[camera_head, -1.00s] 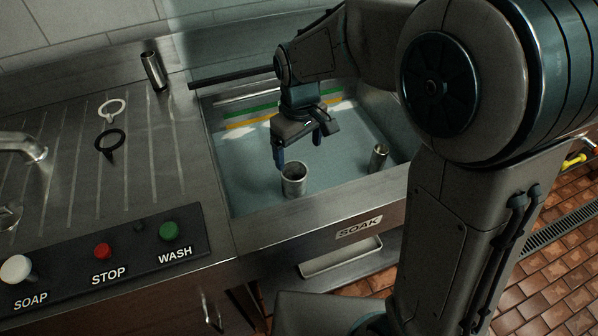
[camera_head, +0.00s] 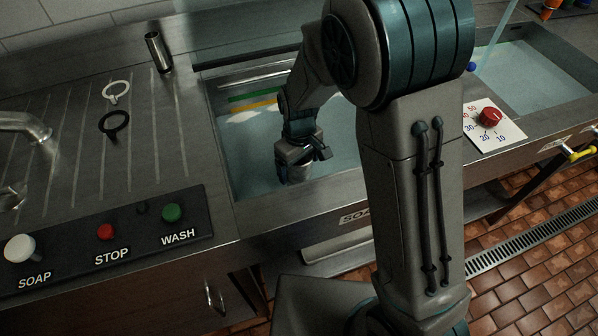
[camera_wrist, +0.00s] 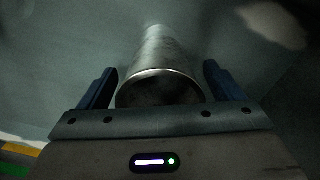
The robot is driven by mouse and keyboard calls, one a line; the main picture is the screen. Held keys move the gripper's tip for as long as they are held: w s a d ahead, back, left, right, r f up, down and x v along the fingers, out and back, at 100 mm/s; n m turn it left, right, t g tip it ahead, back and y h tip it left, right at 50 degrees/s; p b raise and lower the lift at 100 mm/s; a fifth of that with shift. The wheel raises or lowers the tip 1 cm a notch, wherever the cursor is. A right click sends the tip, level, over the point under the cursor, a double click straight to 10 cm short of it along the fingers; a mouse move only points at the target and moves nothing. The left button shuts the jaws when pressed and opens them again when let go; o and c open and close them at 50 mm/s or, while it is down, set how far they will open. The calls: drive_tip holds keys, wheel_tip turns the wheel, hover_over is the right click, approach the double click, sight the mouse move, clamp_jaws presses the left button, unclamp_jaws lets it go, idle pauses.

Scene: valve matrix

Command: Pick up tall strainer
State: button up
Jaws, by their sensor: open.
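A metal cylinder (camera_wrist: 163,60) lies between the two blue fingers of my gripper (camera_wrist: 160,78) in the wrist view, its round rim towards the camera. The fingers are apart, with a visible gap on each side of it. In the head view my gripper (camera_head: 296,160) is low in the soak sink, at the spot where a metal cup stood, and largely hides it. Another slim, tall metal cylinder (camera_head: 158,52) stands on the drainboard. I cannot tell from the pictures which one is the tall strainer.
The SOAP, STOP and WASH panel (camera_head: 108,240) is at the front left. The sink's front rim (camera_head: 270,222) is close to my gripper. A red dial (camera_head: 490,117) is at the right.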

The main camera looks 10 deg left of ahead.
drive_tip(key=shift+f, duration=0.95)
drive_tip(key=shift+c, duration=0.4)
drive_tip(key=c, duration=1.2)
drive_tip(key=shift+r, duration=0.1)
